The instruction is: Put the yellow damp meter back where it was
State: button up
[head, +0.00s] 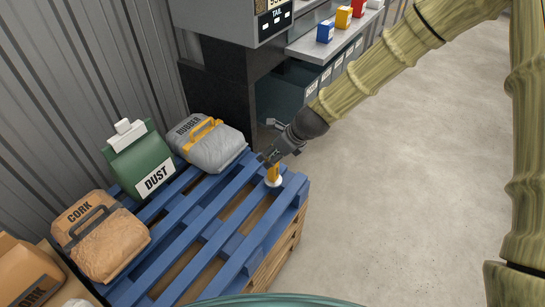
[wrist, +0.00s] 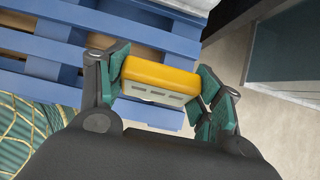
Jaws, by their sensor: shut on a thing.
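The yellow damp meter (head: 274,173) is held in my gripper (head: 270,160) near the right corner of the blue pallet (head: 223,205). Its lower end looks white in the head view. In the wrist view the meter (wrist: 160,74) shows a yellow body and a pale slotted face, between the two green-padded fingers of my gripper (wrist: 163,82). The fingers are shut on its two ends. I cannot tell whether it touches the pallet boards or hangs just above them.
On the pallet stand a grey RUBBER bag (head: 210,148), a green DUST bag (head: 142,163) and a brown CORK bag (head: 100,240). Behind is a shelf (head: 318,43) with small coloured boxes, above labelled bins. Bare pallet boards lie in front of the bags; open floor is right.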

jog(key=shift+f, duration=1.05)
jog(key=o, duration=1.7)
jog(key=shift+o, duration=0.2)
jog(key=shift+d+r, duration=0.15)
jog(key=shift+r, duration=0.25)
jog(key=p+v, duration=0.1)
jog(key=v, duration=1)
jog(key=shift+s, duration=0.15)
jog(key=shift+d, duration=0.15)
